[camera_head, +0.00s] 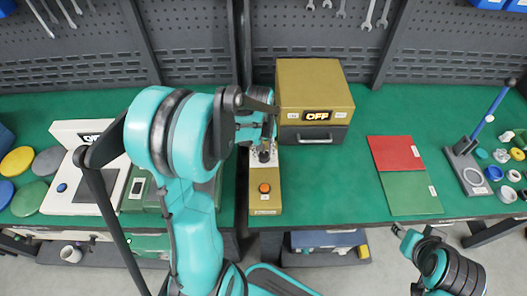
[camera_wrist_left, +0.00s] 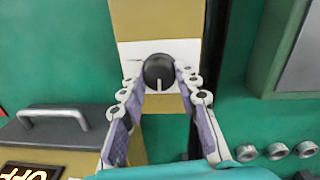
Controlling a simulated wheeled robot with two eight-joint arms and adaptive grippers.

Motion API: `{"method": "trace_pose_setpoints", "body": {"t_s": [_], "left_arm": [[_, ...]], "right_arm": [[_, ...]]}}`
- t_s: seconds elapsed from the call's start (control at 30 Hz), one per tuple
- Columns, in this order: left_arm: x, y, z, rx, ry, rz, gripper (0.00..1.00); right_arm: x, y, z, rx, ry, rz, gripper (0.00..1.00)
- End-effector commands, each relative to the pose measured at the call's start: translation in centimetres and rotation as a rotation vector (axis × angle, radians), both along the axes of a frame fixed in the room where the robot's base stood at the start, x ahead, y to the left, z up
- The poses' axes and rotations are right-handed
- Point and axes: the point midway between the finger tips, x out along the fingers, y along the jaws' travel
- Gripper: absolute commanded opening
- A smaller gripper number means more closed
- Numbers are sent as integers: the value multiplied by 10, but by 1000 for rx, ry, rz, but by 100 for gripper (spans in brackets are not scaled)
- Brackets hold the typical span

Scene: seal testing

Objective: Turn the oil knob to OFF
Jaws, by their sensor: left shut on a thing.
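The oil knob (camera_wrist_left: 159,71) is a round black knob with a white pointer line, set on a white plate (camera_wrist_left: 130,52) on a tan panel (camera_head: 264,200). In the left wrist view the pointer line points toward the bottom of the picture. My left gripper (camera_head: 264,154) is shut on the knob, its fingers (camera_wrist_left: 161,80) on either side of it. The plate's lettering is too small to read. My right gripper (camera_head: 412,242) is low at the right, off the table, and its jaws are unclear.
A tan box (camera_head: 315,85) with an OFF display and a grey handled drawer (camera_head: 314,134) stands behind the panel. An orange button (camera_head: 264,187) sits on the panel's front. A red and green mat (camera_head: 412,190) lies to the right. Bare green table (camera_head: 345,185) lies between panel and mat.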

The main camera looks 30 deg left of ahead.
Motion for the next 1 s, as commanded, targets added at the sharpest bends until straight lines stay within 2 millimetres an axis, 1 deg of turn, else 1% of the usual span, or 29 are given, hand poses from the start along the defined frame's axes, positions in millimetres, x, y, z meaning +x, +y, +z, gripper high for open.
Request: {"method": "trace_pose_setpoints", "body": {"t_s": [0.23, 0.63, 0.67, 0.7, 0.73, 1.0], "left_arm": [[0, 0, 0, 1, 1, 50, 3], [0, 0, 0, 0, 0, 56, 3], [0, 0, 0, 0, 0, 56, 34], [0, 0, 0, 0, 0, 56, 44], [0, 0, 0, 0, 0, 56, 52], [0, 0, 0, 0, 0, 55, 53]], "right_arm": [[0, 0, 0, 0, 0, 0, 40], [0, 0, 0, 0, 0, 0, 40], [0, 0, 0, 0, 0, 0, 40], [0, 0, 0, 0, 0, 0, 40], [0, 0, 0, 0, 0, 0, 40], [0, 0, 0, 0, 0, 0, 40]]}}
